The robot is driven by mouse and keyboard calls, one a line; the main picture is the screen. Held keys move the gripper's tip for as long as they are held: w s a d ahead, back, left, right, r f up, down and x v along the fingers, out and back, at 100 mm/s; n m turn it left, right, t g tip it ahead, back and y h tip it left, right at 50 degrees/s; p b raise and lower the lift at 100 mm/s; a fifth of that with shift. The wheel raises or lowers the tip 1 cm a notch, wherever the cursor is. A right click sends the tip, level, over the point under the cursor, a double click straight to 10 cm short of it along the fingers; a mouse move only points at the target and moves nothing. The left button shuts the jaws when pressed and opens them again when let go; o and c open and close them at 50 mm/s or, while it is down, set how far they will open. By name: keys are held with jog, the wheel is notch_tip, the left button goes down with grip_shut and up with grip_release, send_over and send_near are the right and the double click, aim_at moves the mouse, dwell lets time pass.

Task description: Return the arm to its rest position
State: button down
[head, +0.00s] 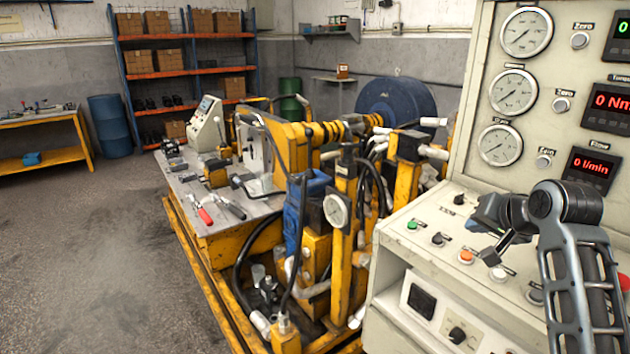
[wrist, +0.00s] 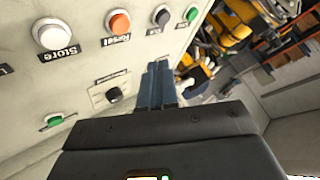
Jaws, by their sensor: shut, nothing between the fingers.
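My gripper (head: 494,262) is at the right of the head view, in front of the control panel (head: 432,216) with its several buttons. Its blue fingers (wrist: 160,88) are together and empty in the wrist view. They are near the panel's button face, and I cannot tell whether they touch it. In the wrist view an orange button (wrist: 118,22), a white button (wrist: 52,34) and a black knob (wrist: 113,96) show beside the fingers. My arm covers part of the panel in the head view.
Dials (head: 526,32) and red readouts rise behind my arm. The yellow hydraulic motor stand (head: 195,246), with hoses and a gauge, is left of the panel. Tools lie on its bench top. Open floor (head: 90,260) is at the left, with a blue barrel (head: 110,126) and shelves (head: 176,74) behind.

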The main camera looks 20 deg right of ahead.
jog(key=s+a+f+n+t, duration=0.3)
jog(key=s+a+f, duration=1.4)
jog(key=s+a, duration=0.25)
jog(key=s+a+r+n, duration=0.2)
jog(key=s+r, duration=0.1)
jog(key=s, duration=0.5)
jog(key=s+a+r+n+t+y+b, duration=0.1)
jog(key=s+a+r+n, duration=0.1)
jog(key=s, duration=0.7)
jog(key=s+a+r+n+t+y, duration=0.1)
jog(key=s+r+n, duration=0.1)
jog(key=s+r, duration=0.3)
jog(key=s, duration=0.3)
jog(key=shift+s+a, duration=0.4)
